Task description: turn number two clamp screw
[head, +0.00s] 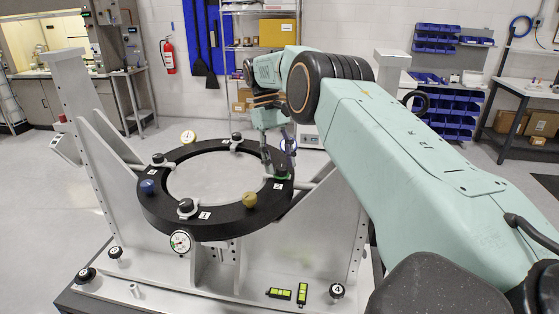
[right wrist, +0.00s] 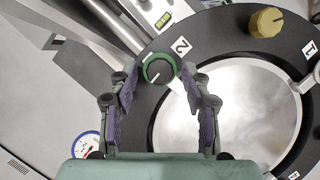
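The black ring (head: 150,205) lies level on the white fixture. A green knob with a dark cap and a white mark stands beside the label 2 (right wrist: 181,46); in the right wrist view the knob (right wrist: 158,69) sits between my fingers. In the head view the green knob (head: 281,174) is at the ring's right side, partly hidden by my gripper. My right gripper (right wrist: 160,78) is open and points down at the knob, one finger on each side, with small gaps visible. It also shows in the head view (head: 277,158). My left gripper is not in view.
A yellow knob (head: 249,199) and a blue knob (head: 148,187) stand on the ring, with black clamp knobs (head: 186,205) among them. Dial gauges (head: 180,242) hang around it. Green levels (head: 302,293) and loose black knobs (head: 337,291) are on the base plate.

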